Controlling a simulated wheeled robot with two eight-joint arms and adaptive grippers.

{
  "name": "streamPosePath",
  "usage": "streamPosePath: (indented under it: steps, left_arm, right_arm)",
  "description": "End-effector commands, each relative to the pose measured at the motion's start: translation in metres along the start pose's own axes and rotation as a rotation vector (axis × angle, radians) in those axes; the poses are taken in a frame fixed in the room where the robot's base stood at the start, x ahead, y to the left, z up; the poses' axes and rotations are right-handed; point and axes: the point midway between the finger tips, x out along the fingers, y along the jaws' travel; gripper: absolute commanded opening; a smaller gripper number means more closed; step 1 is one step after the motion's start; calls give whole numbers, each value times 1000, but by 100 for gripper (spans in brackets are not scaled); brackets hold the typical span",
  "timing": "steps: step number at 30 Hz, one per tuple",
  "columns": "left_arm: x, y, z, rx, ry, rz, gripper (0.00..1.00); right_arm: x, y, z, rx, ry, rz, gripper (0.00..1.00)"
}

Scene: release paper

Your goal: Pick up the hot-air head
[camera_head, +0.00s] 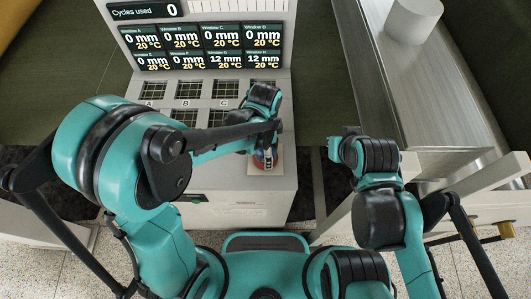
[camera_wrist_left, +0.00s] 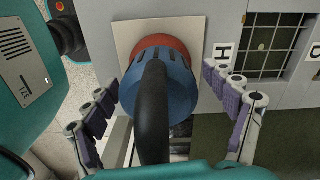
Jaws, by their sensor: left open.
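The hot-air head shows in the left wrist view as a blue body (camera_wrist_left: 178,85) with a red rim at its far end and a thick black handle toward the camera. It stands on a pale square pad (camera_wrist_left: 126,35). In the head view the hot-air head (camera_head: 263,160) is mostly hidden under my left wrist. My left gripper (camera_wrist_left: 160,88) is open, with one purple-padded finger on each side of the blue body; no clear grip shows. My right gripper (camera_head: 343,135) is at the right of the console, its fingers largely hidden.
A grey console has a display (camera_head: 200,40) of window readings and several gridded windows (camera_head: 187,90) with letter labels. One window, labelled H, lies right beside the pad. A metal counter (camera_head: 420,90) with a white cylinder (camera_head: 413,20) stands at right.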

Motion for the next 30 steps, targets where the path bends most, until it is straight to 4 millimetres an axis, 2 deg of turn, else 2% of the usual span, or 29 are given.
streamPosePath:
  steps: [6,8,16,25,30]
  left_arm:
    - [1,0,0,0,0,0,85]
    - [1,0,0,0,0,0,72]
    - [0,0,0,0,0,0,1]
    - [-1,0,0,0,0,-1,0]
    - [-11,0,0,0,0,0,0]
  right_arm:
    - [0,0,0,0,0,0,0]
    - [0,0,0,0,0,0,0]
    - [0,0,0,0,0,0,0]
    - [-1,0,-1,0,0,0,0]
    - [-4,0,-3,0,0,0,0]
